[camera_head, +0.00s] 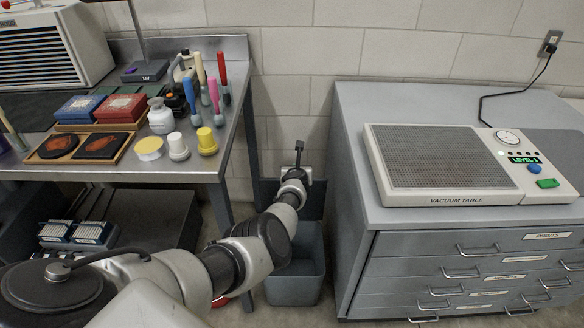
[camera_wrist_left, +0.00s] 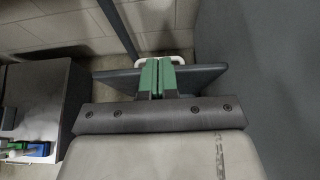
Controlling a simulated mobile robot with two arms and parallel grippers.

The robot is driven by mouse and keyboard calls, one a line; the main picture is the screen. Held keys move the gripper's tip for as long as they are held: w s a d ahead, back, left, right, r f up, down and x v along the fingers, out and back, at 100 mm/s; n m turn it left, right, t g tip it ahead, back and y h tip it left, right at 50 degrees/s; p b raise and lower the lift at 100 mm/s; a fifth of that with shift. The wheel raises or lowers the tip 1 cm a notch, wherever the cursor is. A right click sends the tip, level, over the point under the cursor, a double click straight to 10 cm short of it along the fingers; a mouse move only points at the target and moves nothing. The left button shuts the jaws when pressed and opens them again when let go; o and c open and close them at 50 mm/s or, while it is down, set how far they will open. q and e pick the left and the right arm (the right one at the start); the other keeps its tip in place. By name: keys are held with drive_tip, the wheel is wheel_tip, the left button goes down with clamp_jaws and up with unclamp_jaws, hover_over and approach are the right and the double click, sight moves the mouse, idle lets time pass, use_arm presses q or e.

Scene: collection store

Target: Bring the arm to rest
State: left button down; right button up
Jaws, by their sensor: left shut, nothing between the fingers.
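My left arm comes in from the lower left of the head view and reaches into the gap between the metal table and the drawer cabinet. My left gripper (camera_head: 299,148) is at its far end, over the back of the gap and above a grey bin (camera_head: 297,283). In the left wrist view its green-sided fingers (camera_wrist_left: 157,78) are together, with nothing between them. A dark flat panel (camera_wrist_left: 207,76) with a white handle-like bar shows beyond the fingers. My right gripper is in neither view.
The metal table (camera_head: 232,110) on the left carries brushes, pots, a white bottle (camera_head: 161,117) and framed pieces. The grey drawer cabinet (camera_head: 350,190) on the right bears a vacuum table (camera_head: 450,160). The gap between them is narrow. A lower shelf (camera_head: 150,215) is beneath the table.

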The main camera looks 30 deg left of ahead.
use_arm(q)
drive_tip(key=s+d+f+m+g+h+p, duration=0.15)
drive_tip(key=s+d+f+m, duration=0.25)
drive_tip(key=s+f+m, duration=0.75)
drive_tip(key=s+d+f+m+g+h+p, duration=0.1)
drive_tip(key=s+d+f+m+h+p, duration=0.15)
drive_tip(key=s+f+m, duration=0.9)
drive_tip(key=s+d+f+m+g+h, duration=0.1)
drive_tip(key=s+d+f+m+g, duration=0.1)
drive_tip(key=s+m, duration=0.5)
drive_tip(key=s+d+f+m+g+p, duration=0.1)
drive_tip(key=s+d+f+m+g, duration=0.2)
drive_tip(key=s, duration=1.7)
drive_tip(key=s+d+f+m+g+h+p, duration=0.1)
drive_tip(key=s+d+m, duration=0.3)
drive_tip(key=s+m, duration=0.7)
drive_tip(key=s+f+g, duration=0.1)
drive_tip(key=s, duration=0.2)
drive_tip(key=shift+f+m+h, duration=0.2)
drive_tip(key=shift+m+h, duration=0.1)
drive_tip(key=shift+m, duration=0.1)
